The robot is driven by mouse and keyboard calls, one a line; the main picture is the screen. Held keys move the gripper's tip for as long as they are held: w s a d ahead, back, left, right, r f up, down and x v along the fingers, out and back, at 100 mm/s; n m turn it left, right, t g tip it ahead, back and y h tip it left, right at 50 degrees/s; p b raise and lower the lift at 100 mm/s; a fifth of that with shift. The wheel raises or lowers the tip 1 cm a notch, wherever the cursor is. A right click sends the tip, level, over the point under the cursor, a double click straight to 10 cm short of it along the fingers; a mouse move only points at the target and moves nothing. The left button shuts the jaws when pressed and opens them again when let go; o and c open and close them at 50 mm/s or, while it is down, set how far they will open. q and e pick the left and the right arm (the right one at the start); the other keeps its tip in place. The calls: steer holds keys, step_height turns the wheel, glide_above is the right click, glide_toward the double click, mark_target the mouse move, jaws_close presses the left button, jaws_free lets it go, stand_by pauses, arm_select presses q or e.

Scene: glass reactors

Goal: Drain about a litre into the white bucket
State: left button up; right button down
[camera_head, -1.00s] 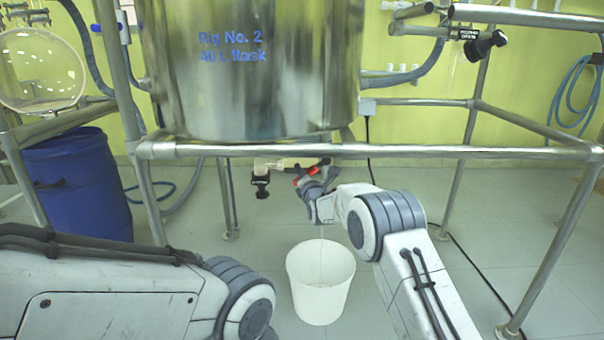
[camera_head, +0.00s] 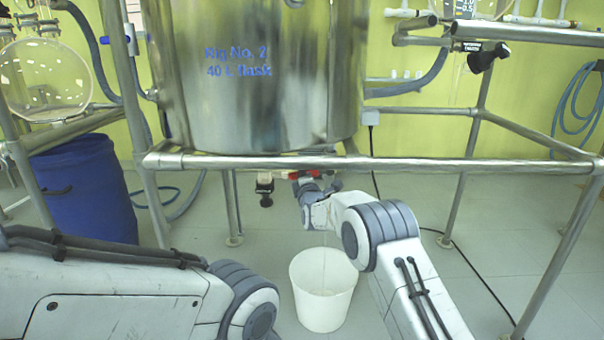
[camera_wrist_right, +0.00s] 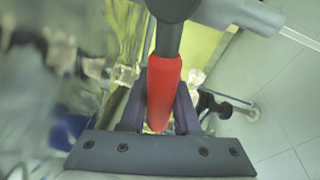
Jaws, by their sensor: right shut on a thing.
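The white bucket (camera_head: 323,308) stands upright on the floor below the rig. A thin pale line, like a stream of liquid, runs down into it from near my right gripper. The drain valve's red handle (camera_head: 308,174) is under the steel vessel (camera_head: 255,100), partly hidden by the frame rail and my gripper. My right gripper (camera_head: 314,187) is shut on this handle; in the right wrist view the red handle (camera_wrist_right: 163,92) lies between the fingers. The liquid level in the bucket cannot be made out. My left gripper is out of view.
A steel frame rail (camera_head: 420,163) crosses above my right wrist, and frame legs stand on both sides. A blue barrel (camera_head: 85,190) stands at left.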

steer(key=shift+r+m+p, duration=0.3)
steer(key=shift+r+m, duration=0.5)
steer(key=shift+m, duration=0.3)
steer(key=shift+h, duration=0.3)
steer(key=c, duration=0.6)
jaws_free()
steer(key=shift+r, duration=0.1)
steer(key=p+v, duration=0.1)
steer(key=v, duration=0.2)
steer(key=p+v, duration=0.1)
steer(key=v, duration=0.3)
steer(key=p+v, duration=0.1)
steer(key=v, duration=0.2)
steer(key=shift+s+f, duration=0.2)
steer(key=shift+f, duration=0.1)
